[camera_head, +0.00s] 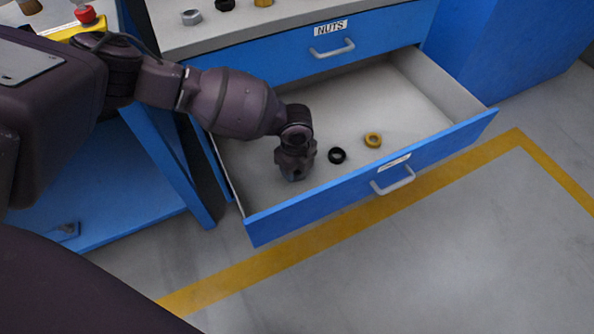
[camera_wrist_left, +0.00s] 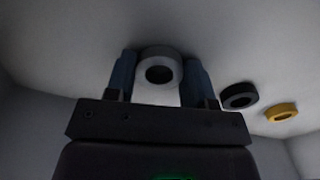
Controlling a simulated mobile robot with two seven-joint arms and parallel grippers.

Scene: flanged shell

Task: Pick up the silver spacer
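The silver spacer (camera_wrist_left: 158,66), a pale thick ring with a dark hole, is between the two fingers of my left gripper (camera_wrist_left: 160,78) in the left wrist view. The fingers are on either side of it, touching or very nearly so; I cannot tell whether they grip it. In the head view my left gripper (camera_head: 294,174) points down into the left part of the open drawer (camera_head: 375,185), close to its floor. The spacer is hidden behind the gripper there. My right gripper is not in view.
A black ring (camera_head: 337,155) and a yellow ring (camera_head: 373,140) lie on the drawer floor right of my left gripper. The drawer walls surround them. A closed drawer labelled NUTS (camera_head: 331,49) is above. The counter (camera_head: 240,28) holds several small parts. The drawer's right part is clear.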

